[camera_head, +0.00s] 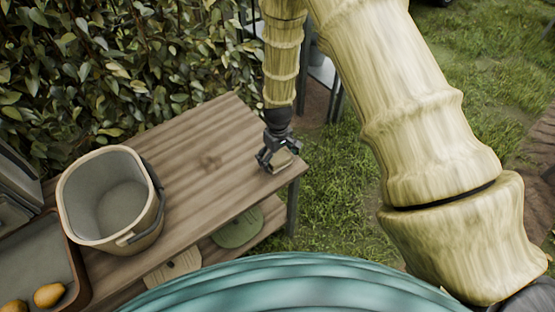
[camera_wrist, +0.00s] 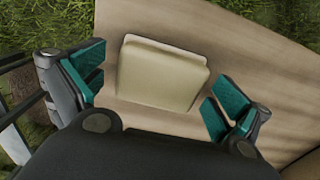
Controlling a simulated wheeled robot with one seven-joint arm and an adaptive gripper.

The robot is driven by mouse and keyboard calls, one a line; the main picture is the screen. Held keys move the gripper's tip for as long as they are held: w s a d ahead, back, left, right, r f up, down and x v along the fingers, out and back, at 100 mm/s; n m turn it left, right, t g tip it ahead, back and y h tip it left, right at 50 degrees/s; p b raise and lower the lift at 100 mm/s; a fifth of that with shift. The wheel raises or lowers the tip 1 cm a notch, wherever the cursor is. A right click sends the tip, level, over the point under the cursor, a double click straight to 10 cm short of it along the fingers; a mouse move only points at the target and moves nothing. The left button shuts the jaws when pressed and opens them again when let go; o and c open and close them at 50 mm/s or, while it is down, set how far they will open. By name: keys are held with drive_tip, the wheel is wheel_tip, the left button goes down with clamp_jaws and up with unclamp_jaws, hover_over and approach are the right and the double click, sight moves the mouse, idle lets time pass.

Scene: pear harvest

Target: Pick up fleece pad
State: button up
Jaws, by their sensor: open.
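A cream, roughly square fleece pad (camera_wrist: 160,75) lies flat on the wooden table near its edge in the wrist view. My gripper (camera_wrist: 154,87) is open above the pad, one teal-padded finger on each side of it. The pad sits between the fingers, with gaps on both sides. In the head view my gripper (camera_head: 272,163) points down over the table's right corner. Only a small pale bit of the pad (camera_head: 283,158) shows there; the gripper hides most of it.
The wooden table (camera_head: 205,160) has clear room left of my gripper. A cream bucket (camera_head: 145,236) with a dark handle stands at its left, beside a tray (camera_head: 72,282) holding yellow pears. A lower shelf carries a green item (camera_head: 239,229). A leafy hedge (camera_head: 90,70) borders the back.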

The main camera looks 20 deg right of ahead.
sight(278, 158)
drive_tip(key=c, duration=1.2)
drive_tip(key=shift+r, duration=0.9)
drive_tip(key=shift+s+a+r+b, duration=0.15)
drive_tip(key=shift+r+b, duration=0.1)
drive_tip(key=shift+r, duration=0.2)
drive_tip(key=shift+s+d+r+b, duration=0.1)
drive_tip(key=shift+r+b, duration=0.1)
drive_tip(key=shift+r, duration=0.25)
drive_tip(key=s+a, duration=0.1)
drive_tip(key=s, duration=0.4)
drive_tip(key=s+a+r+b, duration=0.1)
drive_tip(key=s+a, duration=0.1)
drive_tip(key=s, duration=0.3)
drive_tip(key=s+a, duration=0.1)
drive_tip(key=s, duration=0.4)
drive_tip(key=shift+a+r+b, duration=0.15)
drive_tip(key=shift+r+b, duration=0.05)
drive_tip(key=shift+b, duration=0.1)
